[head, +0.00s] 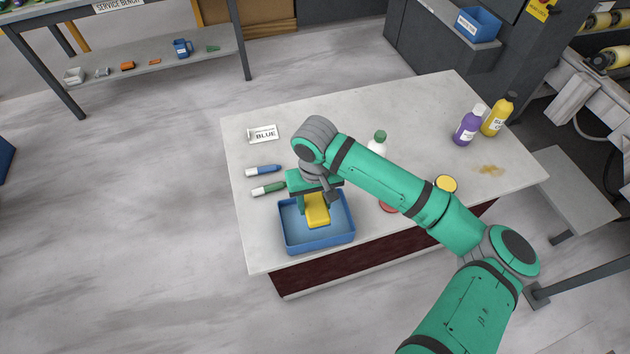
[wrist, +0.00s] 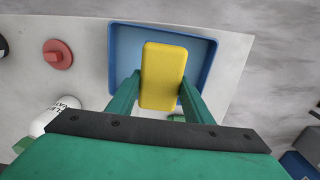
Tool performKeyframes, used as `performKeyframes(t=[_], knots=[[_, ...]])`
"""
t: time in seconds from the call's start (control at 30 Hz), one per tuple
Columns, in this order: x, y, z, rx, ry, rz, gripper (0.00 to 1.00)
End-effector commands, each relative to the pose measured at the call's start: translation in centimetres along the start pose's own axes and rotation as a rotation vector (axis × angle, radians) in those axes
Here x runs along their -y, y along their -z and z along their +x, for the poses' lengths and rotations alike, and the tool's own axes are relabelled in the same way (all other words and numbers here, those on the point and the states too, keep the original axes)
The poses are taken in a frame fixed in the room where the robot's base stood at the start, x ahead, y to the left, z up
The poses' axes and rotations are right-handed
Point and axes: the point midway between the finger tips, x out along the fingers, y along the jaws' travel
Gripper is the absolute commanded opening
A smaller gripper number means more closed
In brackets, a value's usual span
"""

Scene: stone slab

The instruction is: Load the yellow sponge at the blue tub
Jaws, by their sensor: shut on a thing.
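The yellow sponge (head: 317,211) is between the fingers of my gripper (head: 315,205), over the blue tub (head: 287,236) in the head view. In the wrist view, my gripper (wrist: 160,92) is shut on the sides of the sponge (wrist: 163,70). The blue tub (wrist: 122,60) lies behind the sponge there, its walls around it on three sides. The tub stands at the front left of the stone slab (head: 350,235). I cannot tell whether the sponge touches the tub floor.
Blue and green markers (head: 263,170) and a white BLUE card (head: 263,133) lie left of my arm. A white bottle (head: 377,146) with a green cap and a yellow round thing (head: 446,184) are near my arm. Purple (head: 468,127) and yellow (head: 497,118) bottles stand right.

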Motion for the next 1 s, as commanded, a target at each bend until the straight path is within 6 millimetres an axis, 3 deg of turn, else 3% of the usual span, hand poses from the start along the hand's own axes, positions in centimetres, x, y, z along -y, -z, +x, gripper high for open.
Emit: performKeyframes(t=[0.27, 0.7, 1.0], knots=[[-0.1, -0.1, 1.0, 0.001, 0.002, 0.003, 0.28], [-0.1, -0.1, 5.0, 0.001, 0.001, 0.003, 0.28], [0.0, 0.0, 6.0, 0.0, 0.0, 0.0, 0.28]])
